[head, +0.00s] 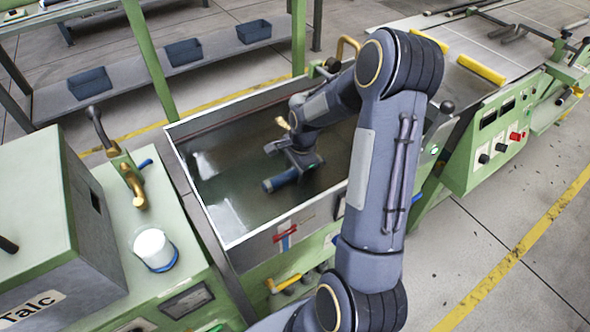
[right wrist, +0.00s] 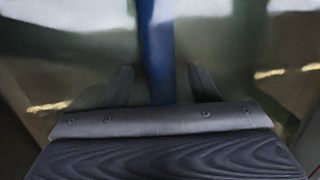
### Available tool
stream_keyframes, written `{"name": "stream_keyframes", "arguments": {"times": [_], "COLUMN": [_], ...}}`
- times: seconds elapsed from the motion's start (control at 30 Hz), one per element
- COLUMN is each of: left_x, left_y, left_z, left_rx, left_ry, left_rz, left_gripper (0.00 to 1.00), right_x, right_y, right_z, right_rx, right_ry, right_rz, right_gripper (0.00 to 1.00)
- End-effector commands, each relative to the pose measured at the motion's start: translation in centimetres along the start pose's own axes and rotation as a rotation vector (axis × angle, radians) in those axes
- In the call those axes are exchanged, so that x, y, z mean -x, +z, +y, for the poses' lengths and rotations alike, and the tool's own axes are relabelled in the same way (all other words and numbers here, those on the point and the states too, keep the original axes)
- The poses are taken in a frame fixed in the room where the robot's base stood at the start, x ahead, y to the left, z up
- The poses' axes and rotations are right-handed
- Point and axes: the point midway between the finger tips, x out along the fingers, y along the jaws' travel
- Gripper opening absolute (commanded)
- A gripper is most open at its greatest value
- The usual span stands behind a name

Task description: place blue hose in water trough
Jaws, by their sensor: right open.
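The water trough (head: 257,237) is a long metal-walled basin with dark, greenish, reflective water. My right arm reaches over its near side, and my right gripper (head: 280,162) is low inside it, pointing down. In the right wrist view the blue hose (right wrist: 157,45) runs from the top edge down between the two fingers of my right gripper (right wrist: 160,85). The fingers are open, with a gap on each side of the hose. In the head view a short blue-grey cylinder beside the gripper may be the hose; I cannot tell. My left gripper is out of view.
A green talc machine (head: 35,200) with a white cup (head: 154,249) stands left of the trough. A green control panel (head: 497,140) with knobs is at the right. A shelf with blue bins (head: 184,52) is behind. The floor at the lower right is clear.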

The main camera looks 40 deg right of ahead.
Motion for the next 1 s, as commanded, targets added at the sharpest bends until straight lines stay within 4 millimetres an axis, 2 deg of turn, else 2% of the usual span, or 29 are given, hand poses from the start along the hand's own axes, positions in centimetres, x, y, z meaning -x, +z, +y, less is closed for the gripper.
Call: {"name": "stream_keyframes", "arguments": {"times": [0.13, 0.27, 0.7, 0.9, 1.0], "left_x": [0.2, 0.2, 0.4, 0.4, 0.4], "left_y": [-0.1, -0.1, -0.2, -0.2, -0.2], "left_z": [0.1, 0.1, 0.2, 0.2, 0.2], "left_rx": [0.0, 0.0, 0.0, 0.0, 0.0], "left_ry": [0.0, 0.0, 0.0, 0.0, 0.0], "left_rz": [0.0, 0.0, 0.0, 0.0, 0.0], "left_gripper": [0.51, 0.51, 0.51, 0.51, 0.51], "right_x": [0.2, 1.3, 10.2, 12.2, 13.7], "right_y": [0.0, 0.0, 0.0, 0.1, 1.2], "right_z": [0.0, -0.1, -0.1, 0.0, 0.8], "right_rx": [0.0, 0.0, 0.0, 0.006, 0.08], "right_ry": [0.0, -0.003, -0.004, -0.004, -0.027], "right_rz": [0.0, 0.002, 0.001, -0.001, -0.014], "right_gripper": [0.54, 0.54, 0.54, 0.54, 0.54]}}
